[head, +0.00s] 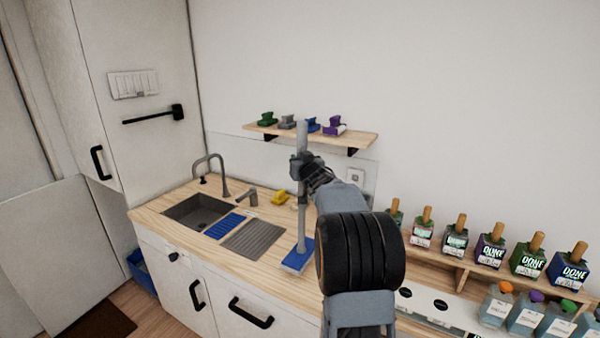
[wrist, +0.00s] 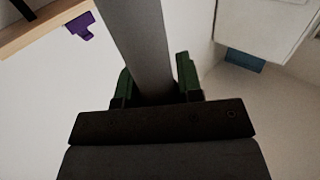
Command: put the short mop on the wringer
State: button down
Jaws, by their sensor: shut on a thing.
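The short mop has a grey upright pole (head: 302,225) and a flat blue head (head: 298,256) with a pale lower edge. My gripper (head: 300,166) is shut on the pole, around its middle. The head is at the counter's front part, right of the grey ridged board; I cannot tell whether it touches the wood. In the wrist view the pole (wrist: 138,40) runs between my green-padded fingers (wrist: 155,88); the mop head is not visible there. No wringer is clearly recognisable; a blue ridged piece (head: 226,225) lies beside the sink, and a blue bin (head: 143,274) stands on the floor.
The wooden counter (head: 190,253) holds a sink (head: 195,209), a tap (head: 222,172), a grey ridged board (head: 254,240) and a yellow object (head: 280,198). A wall shelf (head: 355,138) with small coloured items is behind the pole. Several bottles, including a blue one (head: 568,268), stand at the right.

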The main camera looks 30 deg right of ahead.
jog(key=shift+w+d+f, duration=0.15)
jog(key=shift+f, duration=0.85)
jog(key=shift+w+d+f, duration=0.1)
jog(key=shift+w+f, duration=0.05)
jog(key=shift+f, duration=0.8)
jog(key=shift+f+b, duration=0.2)
jog(key=shift+b, duration=0.1)
jog(key=c, duration=0.8)
grip_release()
